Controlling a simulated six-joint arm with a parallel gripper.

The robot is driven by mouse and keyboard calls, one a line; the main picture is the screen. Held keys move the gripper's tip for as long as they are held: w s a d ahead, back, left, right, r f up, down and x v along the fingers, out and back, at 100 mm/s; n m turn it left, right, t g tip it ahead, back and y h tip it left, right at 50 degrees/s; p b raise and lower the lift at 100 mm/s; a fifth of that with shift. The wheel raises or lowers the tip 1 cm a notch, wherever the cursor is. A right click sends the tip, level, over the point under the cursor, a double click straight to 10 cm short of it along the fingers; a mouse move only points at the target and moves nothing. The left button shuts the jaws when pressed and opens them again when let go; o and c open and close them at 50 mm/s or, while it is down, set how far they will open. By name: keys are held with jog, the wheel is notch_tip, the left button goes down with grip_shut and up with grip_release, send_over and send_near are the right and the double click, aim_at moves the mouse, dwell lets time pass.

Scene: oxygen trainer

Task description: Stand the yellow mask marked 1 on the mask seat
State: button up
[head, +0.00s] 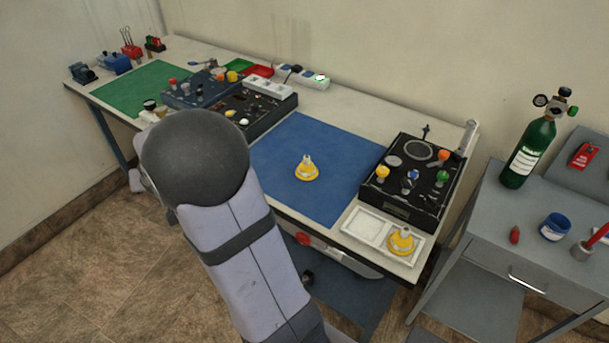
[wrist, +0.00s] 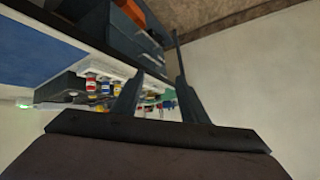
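One yellow mask (head: 306,172) stands upright on the blue mat in the head view. A second yellow mask (head: 402,242) sits in the right compartment of the white tray. I cannot read a number on either. The black panel (head: 399,205) at the right of the mat carries a pale ring (head: 418,151) and several coloured knobs; I cannot tell for sure which part is the mask seat. My gripper (wrist: 155,75) shows in the wrist view with its two dark fingers apart and nothing between them. In the head view it is hidden behind my arm, away from both masks.
The blue mat (head: 330,145) is clear around the mask. The white tray (head: 365,226) lies at the bench's front edge. Dark panels (head: 258,112) and a green mat (head: 140,90) are to the left. A grey cart (head: 500,215) with a green cylinder (head: 531,150) stands right.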

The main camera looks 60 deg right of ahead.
aim_at(304, 161)
jog(key=s+d+f+m+g+h+b, duration=0.15)
jog(key=d+m+h, duration=0.25)
jog(key=d, duration=0.7)
jog(key=s+d+f+m+g+h+b, duration=0.1)
jog(key=s+d+m+g+h, duration=0.2)
jog(key=d, duration=0.8)
jog(key=s+d+m+g+h, duration=0.1)
jog(key=s+d, duration=0.1)
jog(key=s+d+f+m+g+h+b, duration=0.1)
jog(key=s+d+m+g, duration=0.1)
jog(key=s+d+f+m+g, duration=0.1)
jog(key=s+d, duration=0.1)
jog(key=s, duration=0.1)
jog(key=shift+d+f+g+h, duration=0.1)
jog(key=shift+d+g+h, duration=0.2)
jog(key=shift+g+h, duration=0.1)
jog(key=s+f+m+g, duration=0.1)
jog(key=s, duration=0.1)
jog(key=s+d+f+m+g+b, duration=0.1)
jog(key=s+g, duration=0.1)
jog(key=s, duration=0.1)
jog(key=s+d+f+m+g+y, duration=0.1)
jog(key=s, duration=0.2)
jog(key=shift+f+g, duration=0.1)
jog(key=shift+g, duration=0.25)
jog(key=shift+s+d+f+m, duration=0.25)
jog(key=shift+d+m, duration=0.05)
jog(key=shift+d, duration=0.25)
jog(key=shift+p+x, duration=0.9)
jog(key=shift+x, duration=2.2)
